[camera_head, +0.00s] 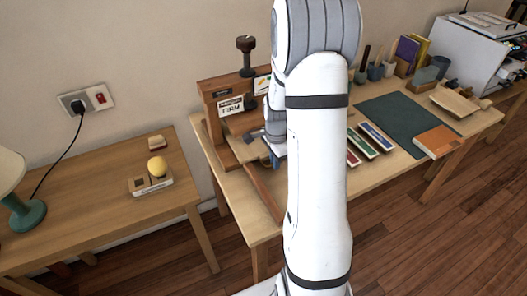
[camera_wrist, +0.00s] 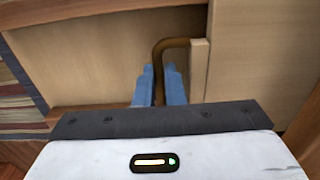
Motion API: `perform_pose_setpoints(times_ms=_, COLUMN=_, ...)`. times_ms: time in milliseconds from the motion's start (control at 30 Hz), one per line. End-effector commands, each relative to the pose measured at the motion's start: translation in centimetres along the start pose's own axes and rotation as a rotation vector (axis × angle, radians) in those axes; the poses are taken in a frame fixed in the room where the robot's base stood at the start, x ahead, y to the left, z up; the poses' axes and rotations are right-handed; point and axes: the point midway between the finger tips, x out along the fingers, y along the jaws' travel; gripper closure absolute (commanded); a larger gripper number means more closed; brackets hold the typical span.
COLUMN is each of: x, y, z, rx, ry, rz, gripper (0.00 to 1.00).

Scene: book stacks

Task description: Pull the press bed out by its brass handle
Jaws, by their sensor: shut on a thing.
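The wooden press (camera_head: 212,112) stands at the left end of the long table, with a dark knob on top. The brass handle (camera_wrist: 180,42) shows in the wrist view as a bent dark-gold bar joined to a pale wooden block (camera_wrist: 198,70). My gripper (camera_wrist: 160,75) has its blue fingers on both sides of the bar, shut on it. In the head view my gripper (camera_head: 274,160) is low in front of the press, partly hidden by my arm. My arm also covers much of the press bed, so how far out it stands cannot be told.
A dark green mat (camera_head: 395,115), an orange book (camera_head: 437,141) and several coloured cases (camera_head: 376,137) lie to the right on the long table (camera_head: 258,224).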

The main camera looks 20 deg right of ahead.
Motion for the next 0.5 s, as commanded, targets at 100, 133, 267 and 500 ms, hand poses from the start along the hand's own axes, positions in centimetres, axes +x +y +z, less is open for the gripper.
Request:
perform_pose_setpoints(times_ms=100, x=0.0, y=1.0, z=0.0, rx=0.003, ry=-0.001, rz=0.001, gripper=1.00)
perform_pose_setpoints(times_ms=133, x=0.0, y=1.2, z=0.0, rx=0.003, ry=0.000, rz=0.001, gripper=1.00)
perform_pose_setpoints(times_ms=267, x=0.0, y=2.1, z=0.0, rx=0.003, ry=0.000, rz=0.001, gripper=1.00)
perform_pose_setpoints(times_ms=500, x=0.0, y=2.8, z=0.0, rx=0.002, ry=0.000, rz=0.000, gripper=1.00)
